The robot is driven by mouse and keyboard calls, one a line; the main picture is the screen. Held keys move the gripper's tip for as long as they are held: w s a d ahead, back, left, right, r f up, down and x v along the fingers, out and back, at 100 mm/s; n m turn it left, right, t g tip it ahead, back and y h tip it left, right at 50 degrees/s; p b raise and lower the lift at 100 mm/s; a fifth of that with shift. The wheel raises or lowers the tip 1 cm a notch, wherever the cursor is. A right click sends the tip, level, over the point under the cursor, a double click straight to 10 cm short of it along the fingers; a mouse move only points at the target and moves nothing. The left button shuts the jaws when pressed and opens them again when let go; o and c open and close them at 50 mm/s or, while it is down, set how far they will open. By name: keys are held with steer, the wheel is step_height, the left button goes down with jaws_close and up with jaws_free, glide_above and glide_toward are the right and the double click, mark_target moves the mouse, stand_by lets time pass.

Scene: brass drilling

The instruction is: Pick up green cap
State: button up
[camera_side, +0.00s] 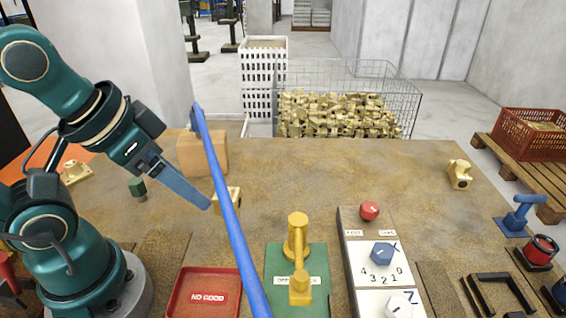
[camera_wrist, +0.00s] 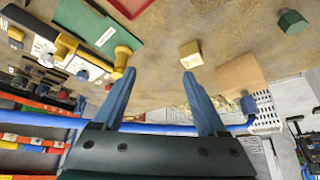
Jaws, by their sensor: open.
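The green cap (camera_side: 137,187) is a small dark green hexagonal piece on the brown tabletop, left of centre, near my arm. It also shows in the wrist view at the top right (camera_wrist: 292,22), well away from my fingers. My gripper (camera_side: 207,203) is to the right of the cap in the side view, pointing right and down. In the wrist view its two blue fingers (camera_wrist: 158,76) are spread apart with nothing between them. A brass block (camera_wrist: 190,53) lies beyond the right fingertip; in the side view it is partly hidden (camera_side: 233,194).
A blue bar (camera_side: 222,185) crosses the side view. A cardboard-coloured box (camera_side: 203,152) stands behind the cap. A red NO GOOD tray (camera_side: 190,285), green plate with yellow lever (camera_side: 298,240), and switch panel (camera_side: 357,247) line the front. The tabletop's right-centre is mostly clear.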

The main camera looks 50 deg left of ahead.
steer(key=shift+r, duration=0.1)
step_height(320, 180, up, 5)
steer(key=m+g+y, duration=0.9)
steer(key=g, duration=0.6)
glide_above(144, 184)
steer(key=shift+g, duration=0.3)
steer(key=f, duration=1.8)
steer(key=shift+w+d+f, duration=0.25)
steer(key=shift+w, duration=0.05)
steer(key=shift+s+a+f, duration=0.15)
steer(key=shift+f, duration=0.1)
steer(key=shift+x, duration=2.35)
jaws_close()
steer(key=shift+r, duration=0.1)
